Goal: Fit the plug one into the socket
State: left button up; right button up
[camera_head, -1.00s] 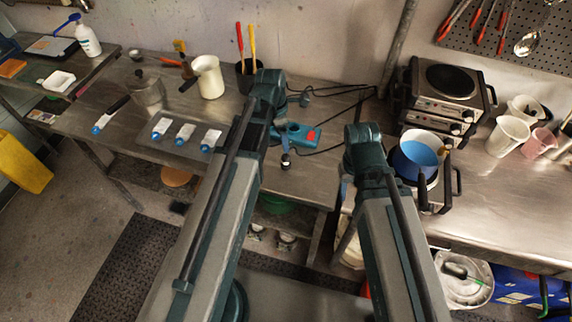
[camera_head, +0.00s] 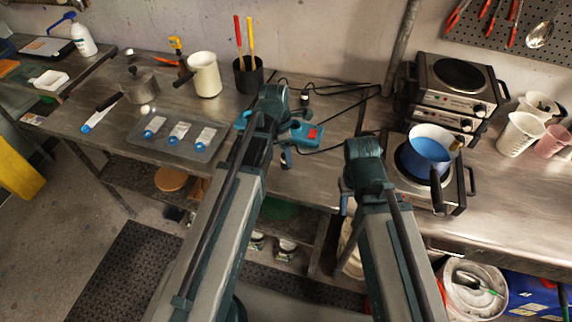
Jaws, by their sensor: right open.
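A teal-blue block with a red patch (camera_head: 305,133), which looks like the socket, lies on the steel table, partly hidden behind my left arm. A small plug-like piece (camera_head: 304,98) stands behind it among black cables; I cannot tell whether it is plug one. A small blue and dark piece (camera_head: 287,157) shows in front of the block, too small to make out. My right gripper (camera_head: 345,205) is open, low beside my right arm at the table's gap, mostly hidden and apart from the block and plug. My left gripper is hidden behind its arm.
A blue pot (camera_head: 431,148) sits on a hot plate at the right, beside stacked hot plates (camera_head: 460,92). A white jug (camera_head: 205,75), a black tool cup (camera_head: 247,78) and a tray (camera_head: 172,137) with several packets stand left. The table right of the block is mostly clear.

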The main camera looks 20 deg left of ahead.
pick_arm(q)
notch_tip(320, 180, down, 3)
jog(key=shift+d+r+b, duration=0.1)
jog(key=shift+r+b, duration=0.05)
jog(key=shift+b, duration=0.7)
jog(key=shift+r, duration=0.1)
pick_arm(e)
notch_tip(320, 180, down, 3)
jog(key=shift+r, duration=0.2)
pick_arm(q)
grip_shut()
